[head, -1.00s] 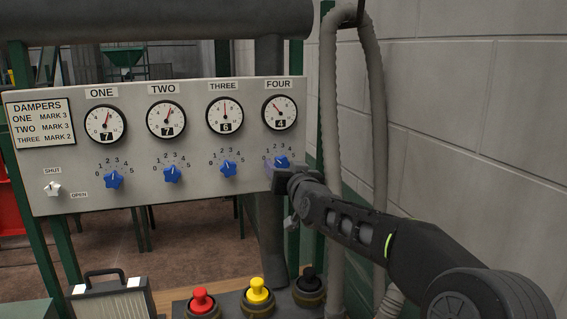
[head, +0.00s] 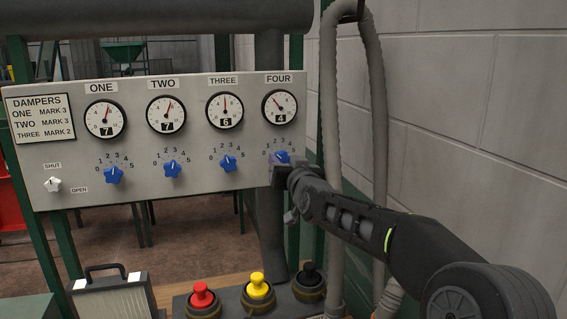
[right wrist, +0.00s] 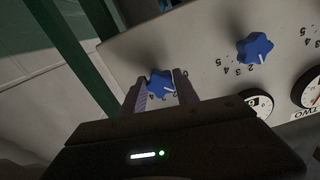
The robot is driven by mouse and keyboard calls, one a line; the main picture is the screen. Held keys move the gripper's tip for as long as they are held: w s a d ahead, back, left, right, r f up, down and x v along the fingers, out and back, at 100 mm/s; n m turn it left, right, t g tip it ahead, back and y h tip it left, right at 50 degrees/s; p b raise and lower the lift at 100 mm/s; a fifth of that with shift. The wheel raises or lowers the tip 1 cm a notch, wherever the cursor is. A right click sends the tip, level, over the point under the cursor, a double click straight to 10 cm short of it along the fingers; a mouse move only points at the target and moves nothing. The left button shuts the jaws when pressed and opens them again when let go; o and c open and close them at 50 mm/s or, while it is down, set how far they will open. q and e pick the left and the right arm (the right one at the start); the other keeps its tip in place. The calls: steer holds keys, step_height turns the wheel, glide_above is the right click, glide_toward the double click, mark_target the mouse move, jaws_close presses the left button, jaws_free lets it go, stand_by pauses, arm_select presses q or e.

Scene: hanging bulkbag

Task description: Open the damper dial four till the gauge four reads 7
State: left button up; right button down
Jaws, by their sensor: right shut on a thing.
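The blue damper dial four (head: 281,157) is on the grey panel at the right, below gauge four (head: 279,107). Gauge four's number window reads 4 and its needle points up and left. My right gripper (head: 285,163) is shut on dial four and hides part of it and of its scale. In the right wrist view, the dial (right wrist: 160,84) sits between the two fingers (right wrist: 160,90). My left gripper is not in view.
Blue dials one (head: 114,174), two (head: 173,169) and three (head: 228,164) sit left, under gauges reading 7, 7 and 6. A white shut/open knob (head: 53,184) is far left. Red (head: 202,297), yellow (head: 258,287) and black (head: 310,277) buttons stand below. A grey hose (head: 329,120) hangs right.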

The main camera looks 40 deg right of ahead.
steer(key=m+b, duration=0.3)
steer(key=m, duration=0.1)
steer(key=shift+a+b, duration=0.1)
steer(key=shift+b, duration=0.3)
steer(key=shift+m+b, duration=0.3)
steer(key=shift+m, duration=0.6)
steer(key=shift+r, duration=0.1)
steer(key=c, duration=0.9)
jaws_free()
